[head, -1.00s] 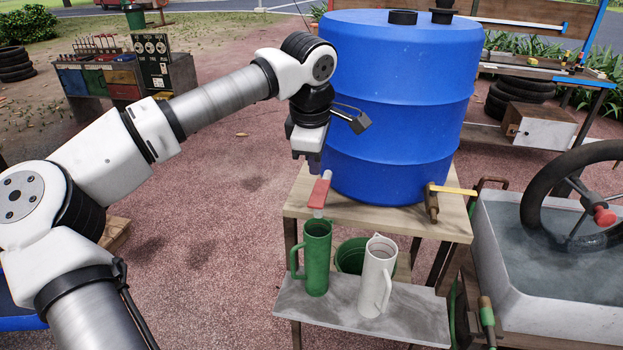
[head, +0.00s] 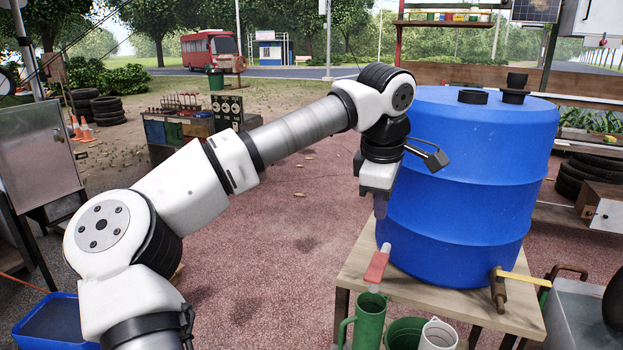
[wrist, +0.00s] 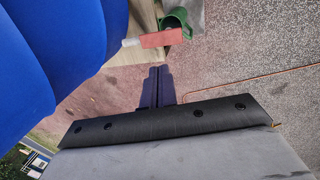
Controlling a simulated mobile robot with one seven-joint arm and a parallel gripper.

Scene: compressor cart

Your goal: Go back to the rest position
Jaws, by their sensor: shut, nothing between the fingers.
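My gripper (head: 380,206) hangs fingers down at the left side of the blue barrel (head: 465,190), above the left edge of the wooden stand (head: 360,262). In the wrist view its two fingers (wrist: 158,84) are together with nothing between them. In the wrist view the red handle (wrist: 162,37) lies beyond the fingertips, with a visible space between.
A green mug (head: 368,320), a green bucket (head: 405,333) and a white mug (head: 438,334) stand below the taps. A brass tap with a yellow lever (head: 500,288) is at the right. Open paved ground (head: 270,240) lies left of the stand.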

